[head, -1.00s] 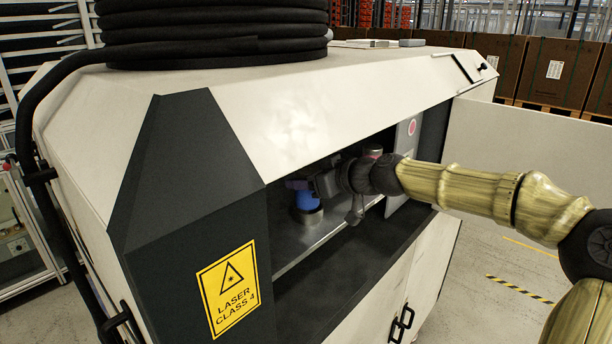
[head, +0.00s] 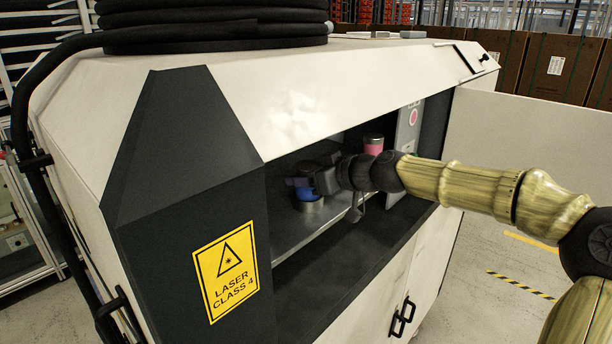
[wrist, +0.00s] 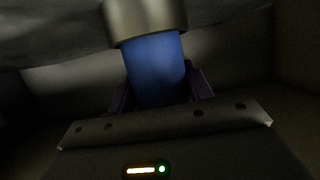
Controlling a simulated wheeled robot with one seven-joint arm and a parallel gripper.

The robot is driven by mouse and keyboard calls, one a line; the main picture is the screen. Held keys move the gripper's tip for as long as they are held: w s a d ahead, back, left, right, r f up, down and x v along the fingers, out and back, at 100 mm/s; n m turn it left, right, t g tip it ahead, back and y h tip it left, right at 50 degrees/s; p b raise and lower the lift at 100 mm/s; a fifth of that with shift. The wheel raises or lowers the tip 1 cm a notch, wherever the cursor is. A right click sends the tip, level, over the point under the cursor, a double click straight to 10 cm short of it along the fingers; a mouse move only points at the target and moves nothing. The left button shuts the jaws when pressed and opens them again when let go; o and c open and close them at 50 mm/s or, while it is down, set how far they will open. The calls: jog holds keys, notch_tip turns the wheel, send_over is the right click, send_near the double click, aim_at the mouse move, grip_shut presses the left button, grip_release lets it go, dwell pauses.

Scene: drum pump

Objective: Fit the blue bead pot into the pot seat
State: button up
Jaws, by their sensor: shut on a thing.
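The blue bead pot (head: 307,194) is inside the machine's open bay, upright in the head view. My gripper (head: 302,183) is shut on its upper part, reaching in from the right. A grey metal ring, the pot seat (head: 309,206), is directly below the pot. In the wrist view the blue pot (wrist: 155,70) stands between my gripper's dark fingers (wrist: 163,92). Its far end meets the wider metal seat (wrist: 146,18) and appears to enter it. How deep it sits inside is hidden.
A pink container with a metallic top (head: 374,146) stands further back, just behind my wrist. A grey panel with a pink round mark (head: 411,125) closes the bay's far end. The white housing (head: 330,90) overhangs the bay. An open white door (head: 530,150) is at right.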

jog(key=shift+b, duration=0.35)
dwell(0.4)
jog(key=o, duration=1.3)
jog(key=shift+d, duration=0.1)
jog(key=shift+s+d+b, duration=0.25)
jog(key=shift+d+b, duration=0.1)
jog(key=shift+d, duration=0.05)
jog(key=shift+b+v, duration=3.3)
jog(key=shift+v, duration=4.9)
jog(key=shift+s+a+r, duration=0.1)
jog(key=shift+s, duration=0.05)
